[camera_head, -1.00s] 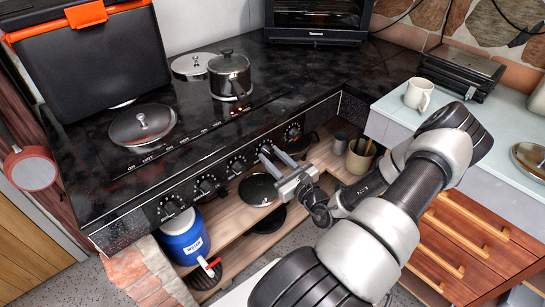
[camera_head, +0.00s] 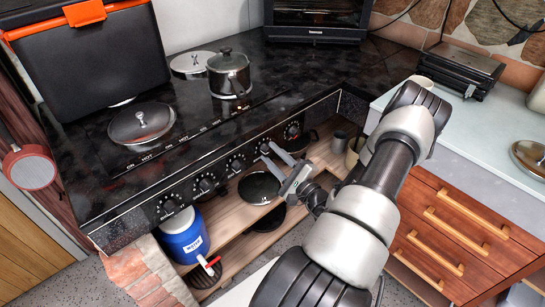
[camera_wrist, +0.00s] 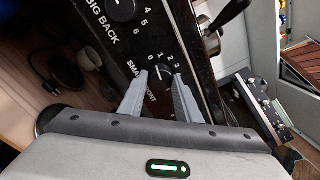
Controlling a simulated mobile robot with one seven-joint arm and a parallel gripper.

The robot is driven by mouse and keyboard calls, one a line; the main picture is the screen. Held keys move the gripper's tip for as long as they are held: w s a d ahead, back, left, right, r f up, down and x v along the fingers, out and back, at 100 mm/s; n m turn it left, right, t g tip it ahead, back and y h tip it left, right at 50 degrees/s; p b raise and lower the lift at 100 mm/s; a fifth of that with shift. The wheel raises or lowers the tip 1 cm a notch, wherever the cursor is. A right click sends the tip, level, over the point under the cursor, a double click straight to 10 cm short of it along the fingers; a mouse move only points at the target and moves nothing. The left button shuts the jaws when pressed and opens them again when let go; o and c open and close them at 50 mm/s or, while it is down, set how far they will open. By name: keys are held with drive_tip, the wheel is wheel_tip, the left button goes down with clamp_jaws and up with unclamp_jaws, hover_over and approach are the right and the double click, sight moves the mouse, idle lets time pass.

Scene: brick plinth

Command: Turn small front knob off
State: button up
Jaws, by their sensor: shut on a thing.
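The small front knob (camera_wrist: 161,72) is a black dial on the dark stove front, with white numbers around it and a partly covered "SMALL FRONT" label below. In the head view the knob (camera_head: 264,147) is partly hidden by my fingers. My gripper (camera_head: 270,151) is at the stove front, with its two grey fingers on either side of the knob and shut on it. The wrist view shows the gripper (camera_wrist: 160,76) with the fingertips at the knob's sides. The exact number its pointer faces is hard to read.
The big back knob (camera_wrist: 121,8) is close beside it. Other knobs (camera_head: 236,164) line the stove front. A pot (camera_head: 229,75) and a lid (camera_head: 141,123) sit on the stovetop (camera_head: 190,115). A drawer unit (camera_head: 450,225) stands to the right, close to my arm.

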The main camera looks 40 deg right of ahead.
drive_tip(key=shift+n, duration=0.8)
drive_tip(key=o, duration=1.1)
drive_tip(key=shift+c, duration=0.2)
drive_tip(key=shift+s, duration=0.15)
drive_tip(key=s+f, duration=0.1)
drive_tip(key=s, duration=1.6)
drive_tip(key=shift+d+f, duration=0.25)
drive_tip(key=shift+f, duration=0.1)
